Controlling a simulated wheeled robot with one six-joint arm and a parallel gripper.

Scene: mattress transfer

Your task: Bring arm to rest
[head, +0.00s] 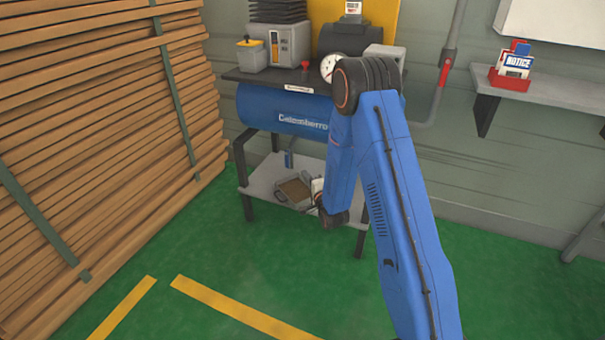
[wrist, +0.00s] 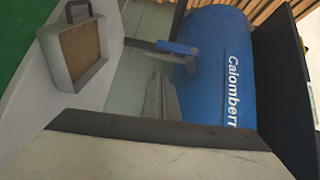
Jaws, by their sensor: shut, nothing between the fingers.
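My blue arm (head: 405,210) rises from the lower right in the head view, bends at a dark elbow and folds down in front of the compressor stand. In the wrist view my gripper (wrist: 160,97) shows as narrow grey fingers, shut with nothing between them. They point toward the blue tank and the wall behind. In the head view the fingers cannot be made out clearly near the lower shelf. The end of my arm overlaps the right part of that shelf.
A blue tank (head: 275,110) sits under a dark top carrying gauges and boxes. Stacked planks (head: 95,130) stand left. A wall shelf (head: 545,90) is at right. Green floor (head: 215,260) in front is clear.

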